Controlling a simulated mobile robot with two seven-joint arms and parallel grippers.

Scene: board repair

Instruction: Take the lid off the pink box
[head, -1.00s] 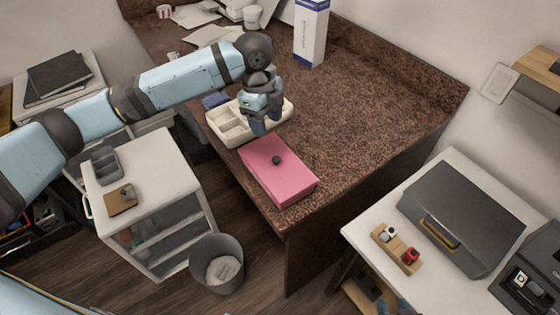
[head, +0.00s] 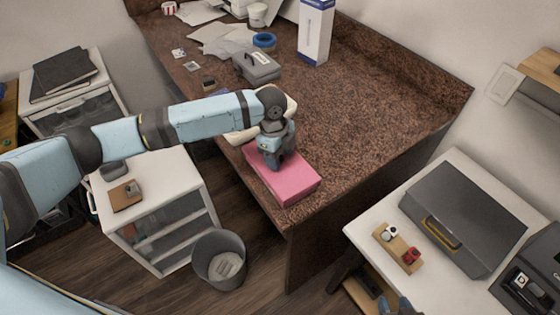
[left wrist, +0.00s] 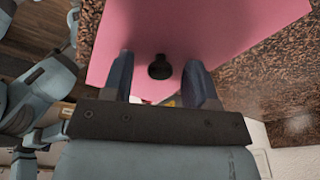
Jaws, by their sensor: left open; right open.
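The pink box (head: 298,187) sits at the near edge of the brown stone counter, with its lid on. In the left wrist view, the pink lid (left wrist: 200,35) fills the upper middle, and its dark round knob (left wrist: 160,68) shows between my left fingers. My left gripper (head: 278,163) is open and points down over the lid; it also shows in the left wrist view (left wrist: 158,66). I cannot tell whether the fingers reach down to the knob. In the head view the gripper hides the knob.
A cream tray (head: 291,104) stands behind the box, partly hidden by my left arm. A grey toolbox (head: 257,67), blue tape (head: 264,40) and a tall white carton (head: 315,32) stand further back. The counter right of the box is clear. A bin (head: 219,262) stands on the floor.

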